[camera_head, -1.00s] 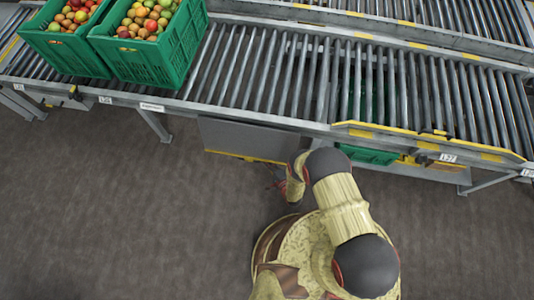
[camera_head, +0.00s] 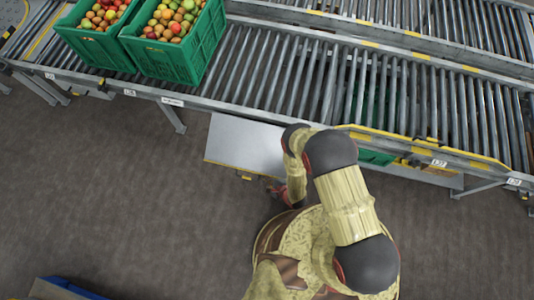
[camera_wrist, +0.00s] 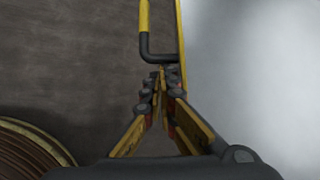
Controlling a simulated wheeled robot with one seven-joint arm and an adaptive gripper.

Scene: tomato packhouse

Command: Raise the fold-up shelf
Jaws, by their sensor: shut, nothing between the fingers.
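The fold-up shelf (camera_head: 238,146) is a light grey panel with a yellow front edge, hinged along the near side of the roller conveyor. In the head view it stands out from the conveyor, tilted up; its exact angle is hard to tell. My arm hides its right end. In the wrist view the pale shelf face (camera_wrist: 255,75) fills the right side. A yellow and black bent handle (camera_wrist: 148,50) runs along its edge. My gripper (camera_wrist: 161,72) is shut and empty, its fingertips at the shelf edge just below the handle's bend. It shows small in the head view (camera_head: 274,188).
Two green crates of tomatoes (camera_head: 182,58) stand on the conveyor (camera_head: 290,75) at the upper left. A yellow-edged rail (camera_head: 420,143) lies right of my arm. A blue object (camera_head: 62,289) shows at the bottom left.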

